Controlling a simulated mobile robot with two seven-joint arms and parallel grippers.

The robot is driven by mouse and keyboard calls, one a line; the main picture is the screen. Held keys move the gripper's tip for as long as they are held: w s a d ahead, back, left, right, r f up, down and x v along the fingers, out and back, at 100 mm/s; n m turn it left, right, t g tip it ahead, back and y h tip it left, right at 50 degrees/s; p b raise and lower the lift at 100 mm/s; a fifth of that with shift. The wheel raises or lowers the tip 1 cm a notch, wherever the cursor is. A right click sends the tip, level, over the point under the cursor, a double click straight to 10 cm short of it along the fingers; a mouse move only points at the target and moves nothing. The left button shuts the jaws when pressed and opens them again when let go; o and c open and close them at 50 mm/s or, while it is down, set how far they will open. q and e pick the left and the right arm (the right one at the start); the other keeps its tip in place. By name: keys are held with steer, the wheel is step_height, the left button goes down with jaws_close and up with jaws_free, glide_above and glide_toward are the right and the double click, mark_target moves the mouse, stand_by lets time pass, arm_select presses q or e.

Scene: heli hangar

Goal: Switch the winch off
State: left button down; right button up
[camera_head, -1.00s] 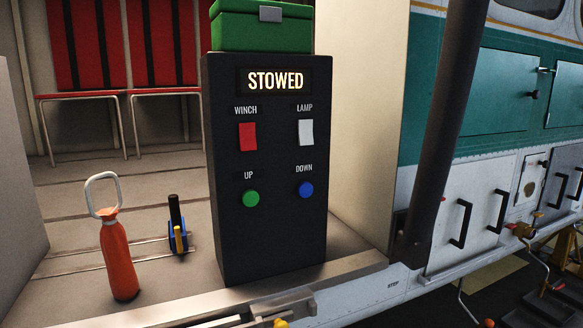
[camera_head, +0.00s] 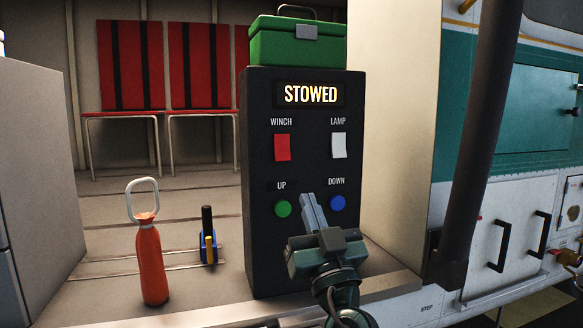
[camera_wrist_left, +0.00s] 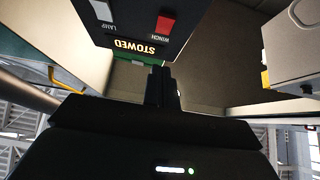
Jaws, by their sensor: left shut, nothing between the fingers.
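The black winch panel (camera_head: 262,240) stands upright in the helicopter's doorway. Its lit display (camera_head: 310,94) reads STOWED. The red WINCH switch (camera_head: 282,147) is at the upper left and the white LAMP switch (camera_head: 339,145) at the upper right. Below are the green UP button (camera_head: 284,208) and the blue DOWN button (camera_head: 338,203). My left gripper (camera_head: 309,199) is shut and empty, its fingers pointing up in front of the panel between the two buttons, below the switches. In the left wrist view the red switch (camera_wrist_left: 166,25) appears upside down beyond the fingers (camera_wrist_left: 161,88). My right gripper is out of view.
A green box (camera_head: 290,45) sits on top of the panel. An orange bottle with a white loop (camera_head: 152,262) and a small blue item (camera_head: 207,248) stand on the floor to the left. A dark post (camera_head: 480,140) rises to the right. Red seats (camera_head: 130,65) are behind.

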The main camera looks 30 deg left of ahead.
mark_target(285, 150)
arm_select(q)
steer(key=p+x, duration=0.2)
steer(key=x, duration=0.2)
steer(key=f+p+x, duration=0.1)
steer(key=p+x, duration=0.1)
steer(key=x, duration=0.2)
steer(key=a+p+x, duration=0.1)
steer(key=p+x, duration=0.1)
steer(key=x, duration=0.2)
steer(key=shift+w+a+f, duration=0.1)
steer(key=shift+w+f, duration=0.1)
steer(key=shift+w, duration=0.3)
steer(key=shift+w+a+f, duration=0.15)
steer(key=shift+w+a, duration=0.15)
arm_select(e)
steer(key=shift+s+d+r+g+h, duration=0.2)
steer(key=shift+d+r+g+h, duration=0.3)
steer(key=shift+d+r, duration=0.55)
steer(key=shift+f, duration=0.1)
